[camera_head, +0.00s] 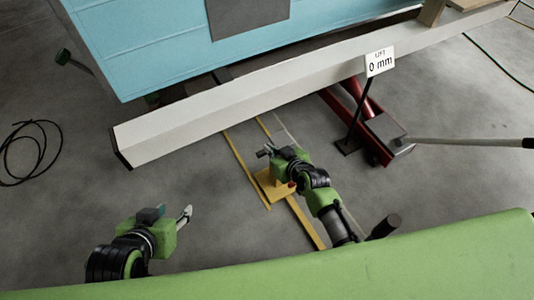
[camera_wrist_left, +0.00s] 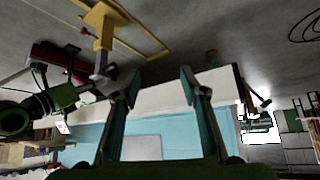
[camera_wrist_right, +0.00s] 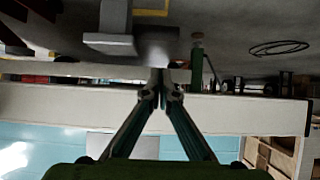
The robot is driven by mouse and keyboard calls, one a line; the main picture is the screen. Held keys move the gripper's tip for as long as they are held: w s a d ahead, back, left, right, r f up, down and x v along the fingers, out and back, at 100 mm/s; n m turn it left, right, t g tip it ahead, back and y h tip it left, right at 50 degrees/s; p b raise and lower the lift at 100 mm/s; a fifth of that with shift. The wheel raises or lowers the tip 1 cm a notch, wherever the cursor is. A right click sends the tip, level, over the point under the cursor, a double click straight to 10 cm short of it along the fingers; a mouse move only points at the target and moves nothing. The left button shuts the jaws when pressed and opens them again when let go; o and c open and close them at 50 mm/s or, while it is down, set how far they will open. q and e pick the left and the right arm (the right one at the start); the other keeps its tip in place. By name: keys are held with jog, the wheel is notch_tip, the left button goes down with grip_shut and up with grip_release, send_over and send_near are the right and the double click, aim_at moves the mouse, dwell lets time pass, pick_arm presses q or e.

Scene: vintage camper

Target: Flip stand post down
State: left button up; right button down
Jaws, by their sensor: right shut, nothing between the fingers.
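A yellow stand (camera_head: 272,187) is on the floor below the camper's pale beam, partly hidden by my right arm. In the left wrist view its yellow post (camera_wrist_left: 104,46) extends from the plate and ends in a grey tip. My right gripper (camera_head: 264,152) is shut and empty, just beyond the yellow base in the head view. In the right wrist view its fingertips (camera_wrist_right: 161,88) meet near a grey block (camera_wrist_right: 110,43); I cannot tell whether they touch it. My left gripper (camera_head: 188,213) is open and empty, apart from the stand; its spread fingers (camera_wrist_left: 156,85) fill the left wrist view.
The long pale beam (camera_head: 250,97) runs below the blue camper (camera_head: 150,40). A red floor jack (camera_head: 360,112) with a long handle (camera_head: 465,142) and a "0 mm" sign (camera_head: 380,62) stand right. A black cable (camera_head: 30,150) lies left. Floor between my grippers is mostly clear.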

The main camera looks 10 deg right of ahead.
pick_arm(q)
jog(key=w+d+r+t+h+b, duration=0.2)
jog(key=w+d+r+t, duration=0.2)
jog(key=w+r+t, duration=0.3)
jog(key=shift+w+r+t+b, duration=0.4)
jog(key=shift+w+r, duration=0.95)
jog(key=shift+r, duration=1.4)
pick_arm(e)
jog(key=shift+w+a+f, duration=0.15)
jog(key=shift+w+f, duration=0.2)
jog(key=shift+f, duration=0.45)
jog(key=shift+w+a+f, duration=0.1)
jog(key=shift+w+f, duration=0.25)
jog(key=shift+f, duration=0.4)
jog(key=shift+w+a+f, duration=0.15)
jog(key=shift+w+f, duration=0.2)
jog(key=shift+f, duration=0.45)
pick_arm(q)
jog(key=shift+d, duration=0.1)
